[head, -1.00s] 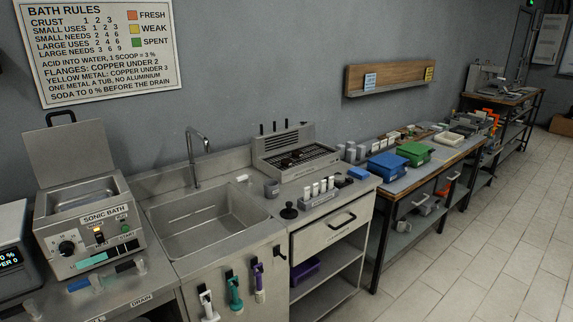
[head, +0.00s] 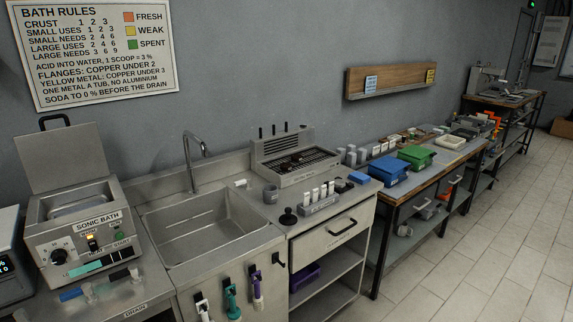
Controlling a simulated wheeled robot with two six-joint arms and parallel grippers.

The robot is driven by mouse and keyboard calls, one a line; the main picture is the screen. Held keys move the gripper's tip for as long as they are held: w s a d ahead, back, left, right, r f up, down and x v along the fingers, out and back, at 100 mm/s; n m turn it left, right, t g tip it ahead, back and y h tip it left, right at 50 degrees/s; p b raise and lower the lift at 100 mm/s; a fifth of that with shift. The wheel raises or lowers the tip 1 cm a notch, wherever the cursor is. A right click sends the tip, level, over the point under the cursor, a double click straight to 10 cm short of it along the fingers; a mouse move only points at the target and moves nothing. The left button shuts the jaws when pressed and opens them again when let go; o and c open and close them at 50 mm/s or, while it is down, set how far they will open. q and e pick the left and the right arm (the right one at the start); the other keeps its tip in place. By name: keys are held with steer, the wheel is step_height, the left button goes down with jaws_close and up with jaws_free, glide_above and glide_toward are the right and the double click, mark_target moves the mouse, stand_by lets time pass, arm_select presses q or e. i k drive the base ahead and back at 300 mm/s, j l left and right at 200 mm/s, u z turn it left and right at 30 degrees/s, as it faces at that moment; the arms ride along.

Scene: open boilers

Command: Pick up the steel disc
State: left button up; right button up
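I cannot pick out the steel disc in the head view; any disc on the far benches is too small to tell. Neither of my grippers shows in this view.
A sonic bath (head: 78,243) with raised lid stands left of an empty steel sink (head: 205,225). Blue (head: 388,172) and green (head: 416,157) bins stand on the workbench (head: 405,192). The tiled floor (head: 470,250) at right is clear.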

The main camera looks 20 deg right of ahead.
mark_target(285, 167)
steer(key=i+l, duration=0.15)
steer(key=l, duration=0.2)
steer(key=i+l, duration=0.15)
steer(key=l, duration=0.15)
steer(key=i+l, duration=0.1)
steer(key=l, duration=0.25)
steer(key=i+l, duration=0.15)
steer(key=l, duration=0.2)
steer(key=i+l, duration=0.15)
steer(key=l, duration=0.15)
steer(key=i+l, duration=0.15)
steer(key=l, duration=0.2)
steer(key=i+l, duration=0.1)
steer(key=l, duration=0.7)
steer(key=i+l+u, duration=0.1)
steer(key=l, duration=0.75)
steer(key=i+l, duration=0.15)
steer(key=l, duration=0.7)
